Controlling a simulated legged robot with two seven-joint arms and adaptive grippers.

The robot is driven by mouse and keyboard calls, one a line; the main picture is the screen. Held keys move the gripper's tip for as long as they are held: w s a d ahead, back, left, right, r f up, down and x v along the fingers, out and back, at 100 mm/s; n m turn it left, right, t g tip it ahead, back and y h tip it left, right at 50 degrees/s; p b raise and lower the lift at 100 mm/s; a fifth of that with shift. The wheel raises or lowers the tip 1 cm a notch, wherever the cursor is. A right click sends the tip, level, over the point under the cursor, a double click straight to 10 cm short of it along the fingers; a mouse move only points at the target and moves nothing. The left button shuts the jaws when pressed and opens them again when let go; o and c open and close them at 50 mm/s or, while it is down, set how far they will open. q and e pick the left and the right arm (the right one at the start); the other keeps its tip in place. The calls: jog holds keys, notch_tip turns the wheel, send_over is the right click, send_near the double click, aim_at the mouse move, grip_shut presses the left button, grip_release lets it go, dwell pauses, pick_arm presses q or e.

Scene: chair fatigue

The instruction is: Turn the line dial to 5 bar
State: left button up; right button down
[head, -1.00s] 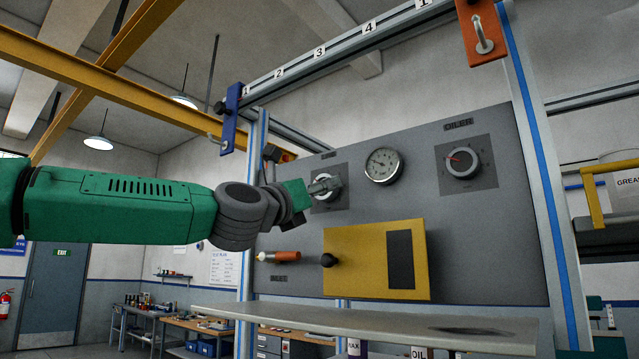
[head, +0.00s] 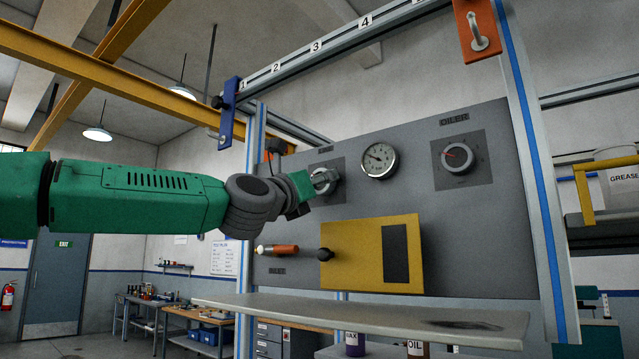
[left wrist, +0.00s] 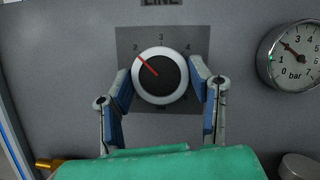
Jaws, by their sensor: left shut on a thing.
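The line dial (left wrist: 160,75) is a round dark knob with a pale rim on a grey plate below the word LINE. Its red pointer aims up and left, at about the 2 mark. My left gripper (left wrist: 161,82) is shut on the dial, one blue-padded finger on each side of the rim. In the head view my left gripper (head: 320,181) covers part of the line dial (head: 331,177). The pressure gauge (left wrist: 294,56) right of the dial reads about 2 bar. My right gripper is in neither view.
The oiler dial (head: 459,157) sits farther right on the grey panel. Below are a yellow box (head: 352,258) and an inlet handle with an orange grip (head: 284,250). A grey shelf (head: 360,313) juts out under the panel. A blue bracket (head: 229,113) hangs at the upper left.

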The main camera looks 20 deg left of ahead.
pick_arm(q)
jog(key=shift+w+a+r+m+g+h+p, duration=0.1)
jog(key=shift+m+g+h+p, duration=0.9)
jog(key=shift+m, duration=4.2)
jog(key=shift+s+f+m+g+h+p, duration=0.1)
jog(key=shift+m+g+h+p, duration=0.25)
jog(key=shift+m+g+p, duration=3.1)
jog(key=shift+w+a+r+m+g+h+b, duration=0.2)
jog(key=shift+m+h+b, duration=0.7)
jog(key=shift+m, duration=6.05)
jog(key=shift+s+d+f+y, duration=0.1)
jog(key=shift+d+f+y, duration=0.1)
jog(key=shift+y, duration=0.15)
